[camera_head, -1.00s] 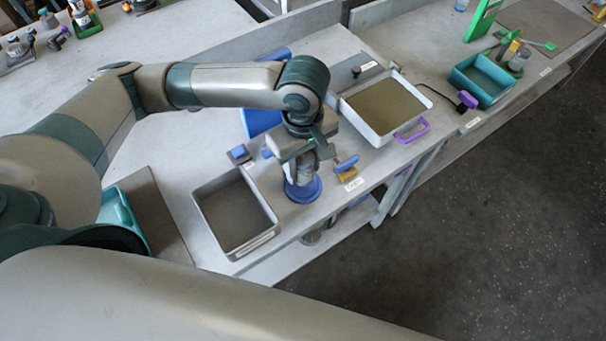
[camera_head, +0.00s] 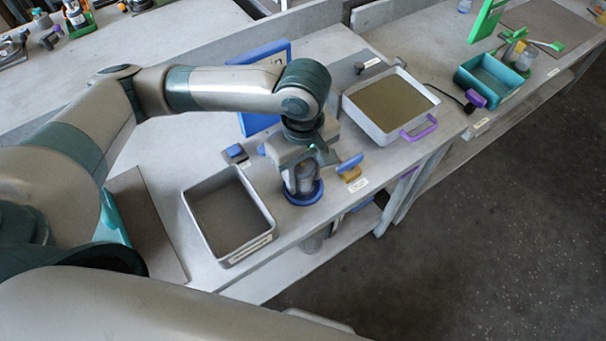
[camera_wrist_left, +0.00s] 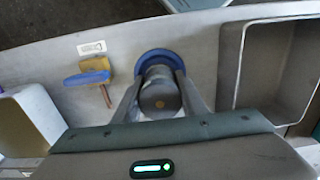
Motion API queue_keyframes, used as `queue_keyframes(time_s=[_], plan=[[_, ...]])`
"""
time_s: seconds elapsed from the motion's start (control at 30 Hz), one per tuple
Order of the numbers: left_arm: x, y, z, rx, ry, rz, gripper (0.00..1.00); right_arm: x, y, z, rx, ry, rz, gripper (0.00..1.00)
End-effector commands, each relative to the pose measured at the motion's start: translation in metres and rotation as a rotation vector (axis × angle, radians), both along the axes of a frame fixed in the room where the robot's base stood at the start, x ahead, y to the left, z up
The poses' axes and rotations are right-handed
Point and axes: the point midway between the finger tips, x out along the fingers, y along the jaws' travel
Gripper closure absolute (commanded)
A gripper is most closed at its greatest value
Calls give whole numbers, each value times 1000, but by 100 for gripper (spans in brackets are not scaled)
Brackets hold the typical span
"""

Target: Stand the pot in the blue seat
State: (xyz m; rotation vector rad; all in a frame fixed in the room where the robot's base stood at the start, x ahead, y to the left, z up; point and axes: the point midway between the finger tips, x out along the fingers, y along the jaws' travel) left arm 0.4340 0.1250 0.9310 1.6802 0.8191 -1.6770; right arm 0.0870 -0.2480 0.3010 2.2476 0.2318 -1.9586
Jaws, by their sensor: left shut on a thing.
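The pot (camera_head: 303,180) is a grey cylinder. It also shows in the left wrist view (camera_wrist_left: 159,92), with a small orange-brown mark on its top. My left gripper (camera_head: 299,178) points down and is shut on the pot, with one finger on each side in the left wrist view (camera_wrist_left: 159,95). The blue seat (camera_head: 304,200) is a round blue ring on the bench near its front edge. It also shows in the left wrist view (camera_wrist_left: 160,56). The pot is over the ring; I cannot tell whether its base is fully down. My right gripper is not in view.
A grey open tray (camera_head: 229,218) stands left of the seat. A blue-handled brass piece (camera_head: 349,169) stands close on the right. A white tray with a purple handle (camera_head: 389,105) is farther right. A blue upright panel (camera_head: 259,72) is behind my arm.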

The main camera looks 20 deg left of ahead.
Motion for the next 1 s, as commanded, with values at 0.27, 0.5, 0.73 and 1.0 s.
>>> queue_keyframes(time_s=[0.27,0.5,0.73,1.0], plan=[[0,0,-3,1,1,0,43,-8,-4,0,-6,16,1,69],[0,0,-3,1,1,0,43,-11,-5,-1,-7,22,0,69],[0,0,2,-1,-2,0,43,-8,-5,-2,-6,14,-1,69],[1,-1,35,-1,-3,-1,43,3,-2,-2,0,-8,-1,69]])
